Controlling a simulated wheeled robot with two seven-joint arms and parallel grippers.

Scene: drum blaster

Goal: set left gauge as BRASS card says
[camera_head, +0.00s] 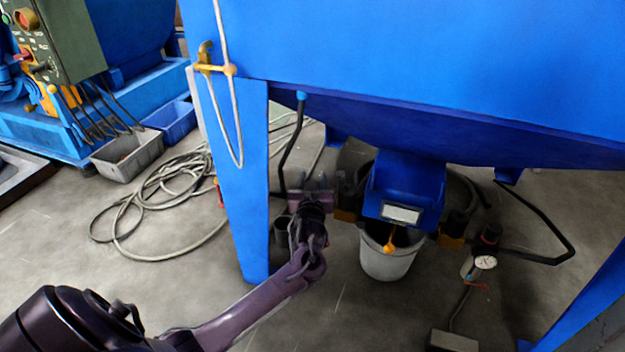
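My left gripper (322,182) reaches in under the blue hopper, just right of its blue front leg. Its fingers are small and dark against the parts behind, so I cannot tell whether they are open or shut on something. No left gauge can be made out; the gripper and wrist cover that spot. A round white gauge (486,262) is plain to see on the right side, below a dark regulator (490,236). No BRASS card can be read in this view. My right gripper is not in view.
A blue outlet box with a pale plate (401,214) hangs over a white bucket (389,262), right of my gripper. A blue leg (243,190) stands close to my forearm. A coiled hose (165,190) and a grey bin (127,155) lie on the left floor.

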